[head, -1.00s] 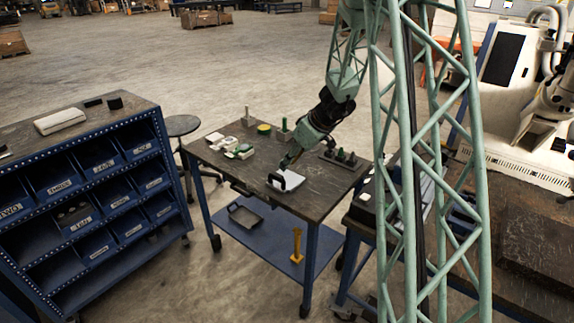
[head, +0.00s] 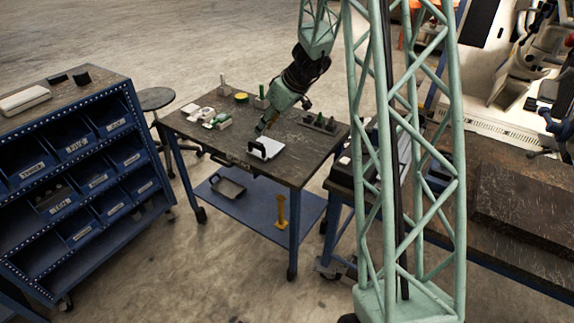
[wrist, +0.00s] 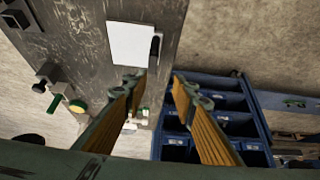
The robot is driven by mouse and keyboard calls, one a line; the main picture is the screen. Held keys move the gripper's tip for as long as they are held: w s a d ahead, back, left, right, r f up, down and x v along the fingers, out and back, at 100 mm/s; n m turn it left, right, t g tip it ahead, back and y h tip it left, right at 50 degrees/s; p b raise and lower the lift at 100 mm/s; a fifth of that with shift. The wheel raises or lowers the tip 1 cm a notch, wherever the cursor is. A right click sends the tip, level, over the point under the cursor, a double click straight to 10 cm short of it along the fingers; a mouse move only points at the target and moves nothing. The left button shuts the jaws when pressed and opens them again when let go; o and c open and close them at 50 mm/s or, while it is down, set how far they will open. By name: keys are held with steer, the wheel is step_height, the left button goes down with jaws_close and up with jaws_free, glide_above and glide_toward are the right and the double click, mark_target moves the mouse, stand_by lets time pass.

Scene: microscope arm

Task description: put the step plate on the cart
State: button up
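The step plate appears to be the pale flat plate with a black handle (head: 267,147), lying on the dark top of the wheeled blue-legged table, likely the cart (head: 300,165). In the wrist view, the pale plate (wrist: 131,44) is near the top, its dark handle on its right edge. My gripper (head: 265,126) is just above and behind the plate in the head view. In the wrist view, my gripper's fingers (wrist: 156,85) are spread with a clear gap and nothing between them. The plate appears apart from the fingers.
Small parts (head: 210,117) and a yellow-green round piece (head: 241,97) lie on the tabletop. A dark block with pegs (head: 319,123) stands at its right. The lower shelf (head: 255,208) holds a dark tray (head: 228,187) and a yellow post (head: 281,211). A blue bin rack (head: 75,170) stands left.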

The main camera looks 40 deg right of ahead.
steer(key=s+a+r+g, duration=0.1)
steer(key=s+a+r, duration=1.8)
steer(key=a+r, duration=0.3)
steer(key=s+a+r+m+g, duration=0.1)
steer(key=s+a+r, duration=0.15)
steer(key=s, duration=0.65)
steer(key=s+a+r+m, duration=0.1)
steer(key=s+a+r, duration=0.15)
steer(key=s, duration=0.55)
steer(key=s+d+m+h, duration=0.2)
steer(key=s, duration=1.3)
steer(key=shift+s+d+r+h, duration=0.2)
steer(key=shift+s+d+h, duration=0.05)
steer(key=shift+h, duration=0.05)
